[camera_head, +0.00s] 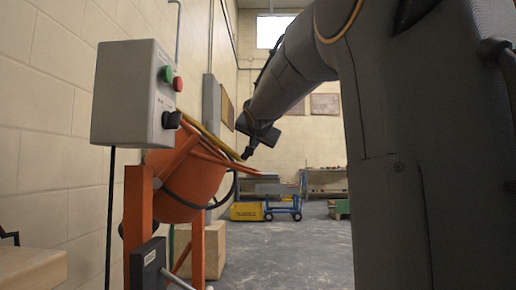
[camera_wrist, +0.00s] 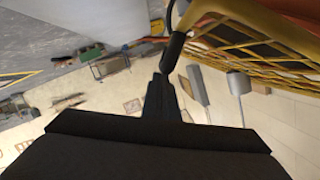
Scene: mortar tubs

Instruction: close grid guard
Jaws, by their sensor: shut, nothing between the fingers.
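The grid guard is a yellow-framed mesh (camera_wrist: 255,50) at the upper right of the wrist view. In the head view only its thin yellow edge (camera_head: 212,137) shows, slanting along the mouth of the orange mixer drum (camera_head: 190,185). I cannot tell whether it touches the rim. My gripper (camera_head: 246,154) is shut and empty at the lower right end of that edge. In the wrist view my fingertips (camera_wrist: 164,76) are close to a dark rod-like handle (camera_wrist: 174,50) beside the guard's frame; contact is unclear.
A grey control box (camera_head: 135,95) with green and red buttons stands left of the drum. An orange frame (camera_head: 138,215) carries the drum. A yellow crate (camera_head: 246,211) and a blue cart (camera_head: 283,206) are farther back. The floor (camera_head: 290,250) in front is clear.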

